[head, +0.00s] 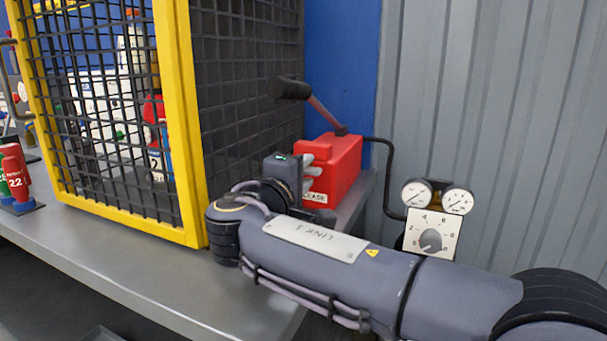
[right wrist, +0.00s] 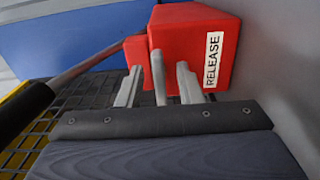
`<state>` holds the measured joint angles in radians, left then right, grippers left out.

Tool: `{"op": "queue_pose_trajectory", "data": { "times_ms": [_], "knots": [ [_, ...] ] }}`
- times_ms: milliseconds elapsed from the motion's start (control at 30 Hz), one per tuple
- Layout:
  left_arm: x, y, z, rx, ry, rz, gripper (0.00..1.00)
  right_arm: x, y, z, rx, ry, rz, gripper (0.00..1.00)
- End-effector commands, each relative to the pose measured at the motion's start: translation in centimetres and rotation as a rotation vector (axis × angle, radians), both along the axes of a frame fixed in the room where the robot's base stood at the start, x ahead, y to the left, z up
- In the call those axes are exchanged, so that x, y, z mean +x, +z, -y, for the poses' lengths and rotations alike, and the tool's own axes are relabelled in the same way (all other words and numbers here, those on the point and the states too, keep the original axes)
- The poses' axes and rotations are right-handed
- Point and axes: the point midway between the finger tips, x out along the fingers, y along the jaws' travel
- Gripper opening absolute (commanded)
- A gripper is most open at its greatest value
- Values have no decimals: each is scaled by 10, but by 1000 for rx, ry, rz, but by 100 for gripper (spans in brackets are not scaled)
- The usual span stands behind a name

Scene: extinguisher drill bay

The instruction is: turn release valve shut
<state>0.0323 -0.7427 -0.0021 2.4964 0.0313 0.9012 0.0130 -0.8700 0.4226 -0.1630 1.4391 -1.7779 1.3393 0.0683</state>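The red pump box (head: 343,170) stands on the bench beside the cage and carries a white RELEASE label (right wrist: 213,60). A grey metal bar (right wrist: 158,75), apparently the release valve's handle, sticks out from the red box. My right gripper (head: 310,168) is at the label end of the box. In the right wrist view my right gripper (right wrist: 159,84) has its fingers apart, one on each side of the bar, with gaps showing. The bar is hard to make out in the head view. My left gripper is not in view.
A pump lever (head: 322,112) with a black grip rises from the box. The yellow-framed mesh cage (head: 182,120) stands close on the left. Two gauges and a dial panel (head: 431,233) are at the right, behind my right arm. Bare bench (head: 150,260) lies in front.

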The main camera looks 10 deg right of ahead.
Motion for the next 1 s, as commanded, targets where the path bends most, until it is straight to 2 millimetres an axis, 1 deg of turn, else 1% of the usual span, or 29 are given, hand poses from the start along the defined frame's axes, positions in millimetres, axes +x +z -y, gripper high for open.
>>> {"op": "queue_pose_trajectory", "data": {
  "times_ms": [67, 167, 400, 533, 700, 1000],
  "knots": [
    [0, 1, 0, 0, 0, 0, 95, -2, 1, -2, 0, 1, 0, 33],
    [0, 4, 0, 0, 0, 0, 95, -11, 2, -8, 0, 3, 0, 33],
    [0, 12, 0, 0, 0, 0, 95, -45, 2, -32, -2, 5, 0, 33],
    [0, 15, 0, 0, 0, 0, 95, -58, 1, -40, -1, 3, -1, 33],
    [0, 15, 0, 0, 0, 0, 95, -65, 0, -44, 1, 0, -1, 33],
    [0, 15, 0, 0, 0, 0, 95, -65, 0, -44, 0, 0, 0, 33]
  ]
}}
